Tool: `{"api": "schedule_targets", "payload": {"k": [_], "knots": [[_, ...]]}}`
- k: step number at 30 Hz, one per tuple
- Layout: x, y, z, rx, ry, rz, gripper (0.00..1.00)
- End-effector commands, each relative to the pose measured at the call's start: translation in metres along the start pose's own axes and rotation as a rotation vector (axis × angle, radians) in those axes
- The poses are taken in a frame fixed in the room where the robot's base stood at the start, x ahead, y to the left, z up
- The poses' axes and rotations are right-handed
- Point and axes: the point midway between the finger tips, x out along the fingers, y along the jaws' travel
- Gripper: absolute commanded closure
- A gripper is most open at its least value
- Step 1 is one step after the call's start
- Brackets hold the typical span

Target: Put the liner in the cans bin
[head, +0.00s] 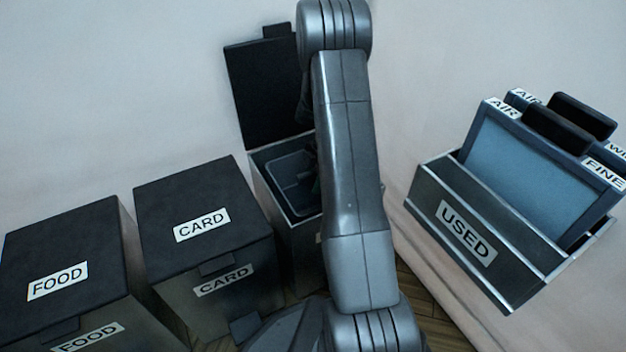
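An open bin (301,262) stands right of the CARD bin, its black lid (266,95) raised against the wall. My arm covers its right part and nearly all of its front label, so I cannot read its name. Inside its mouth is a dark grey shape with a pale, rounded rim (285,158). It looks like the liner, but I cannot tell how it sits or whether anything holds it. My gripper is hidden behind my arm, which crosses the middle of the view over the bin. I cannot see the fingers.
The closed FOOD bin (92,236) and closed CARD bin (165,202) stand to the left. At right, a holder labelled USED (430,190) on the wall carries blue framed panels (530,165) marked AIR and FINE. Little floor shows between bins and wall.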

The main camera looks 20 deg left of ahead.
Motion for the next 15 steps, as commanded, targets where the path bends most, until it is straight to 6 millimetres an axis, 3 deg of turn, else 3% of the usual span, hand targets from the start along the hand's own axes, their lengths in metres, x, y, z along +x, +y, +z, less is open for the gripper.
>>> {"api": "schedule_targets", "payload": {"k": [8,15], "knots": [[-0.008,0.000,-0.001,0.000,0.000,0.001,0.61],[-0.057,0.001,-0.002,0.000,-0.001,0.004,0.61]]}}
